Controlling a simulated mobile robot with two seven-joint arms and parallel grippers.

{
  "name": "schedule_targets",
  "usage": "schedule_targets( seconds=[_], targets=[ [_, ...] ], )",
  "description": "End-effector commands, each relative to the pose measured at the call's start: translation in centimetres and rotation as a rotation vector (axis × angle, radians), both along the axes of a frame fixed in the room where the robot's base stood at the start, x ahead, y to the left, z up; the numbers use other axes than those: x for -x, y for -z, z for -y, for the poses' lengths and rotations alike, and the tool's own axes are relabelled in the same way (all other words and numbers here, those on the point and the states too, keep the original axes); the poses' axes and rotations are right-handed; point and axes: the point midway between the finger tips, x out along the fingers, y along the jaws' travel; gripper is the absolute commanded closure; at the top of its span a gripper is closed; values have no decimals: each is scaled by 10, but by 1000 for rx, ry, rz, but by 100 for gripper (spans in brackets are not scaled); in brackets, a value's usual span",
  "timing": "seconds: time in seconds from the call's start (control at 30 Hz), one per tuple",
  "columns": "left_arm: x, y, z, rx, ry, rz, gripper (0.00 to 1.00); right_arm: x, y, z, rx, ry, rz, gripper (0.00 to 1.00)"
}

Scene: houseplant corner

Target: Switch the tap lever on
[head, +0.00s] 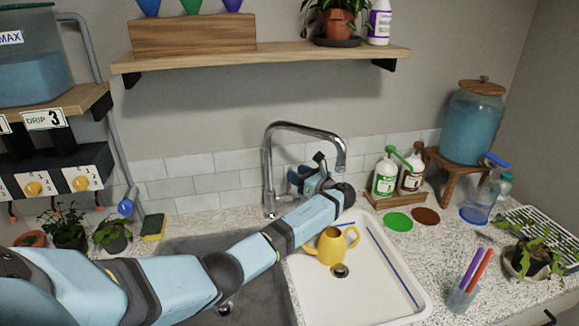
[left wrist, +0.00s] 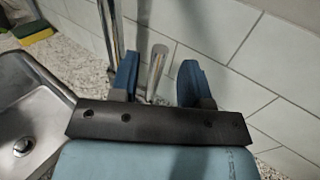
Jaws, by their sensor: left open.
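The chrome tap (head: 270,165) stands behind the sink, its spout arching to the right. My left arm reaches across the sink, and my left gripper (head: 296,177) is beside the tap column, under the spout. In the left wrist view the two blue fingers of my left gripper (left wrist: 158,80) are apart. A chrome bar (left wrist: 156,70) shows in the gap between them; I cannot tell whether it is the lever or whether it is touched. Another chrome post (left wrist: 109,30) rises left of the fingers. The lever is not clear in the head view. My right gripper is not in view.
A yellow watering can (head: 331,246) stands in the white basin (head: 375,285), close to my arm. Pump bottles (head: 385,176) stand right of the tap. A shelf (head: 260,59) hangs above. A green-and-yellow sponge (head: 153,227) lies left of the sink.

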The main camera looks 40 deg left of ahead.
Motion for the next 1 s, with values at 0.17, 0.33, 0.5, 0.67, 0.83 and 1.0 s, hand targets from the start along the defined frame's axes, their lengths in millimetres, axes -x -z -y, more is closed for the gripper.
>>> schedule_targets(
  seconds=[0.17,0.33,0.5,0.67,0.83,1.0],
  targets=[
    [-2,-1,-30,1,-2,-1,57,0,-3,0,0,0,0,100],
    [-4,0,-47,1,0,0,57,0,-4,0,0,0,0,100],
    [-4,0,-52,1,0,0,57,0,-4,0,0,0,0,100],
    [-4,0,-52,1,0,0,57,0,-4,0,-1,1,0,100],
    [-4,0,-52,2,1,0,94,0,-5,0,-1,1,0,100],
    [-4,0,-52,2,1,0,100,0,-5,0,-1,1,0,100]
  ],
)
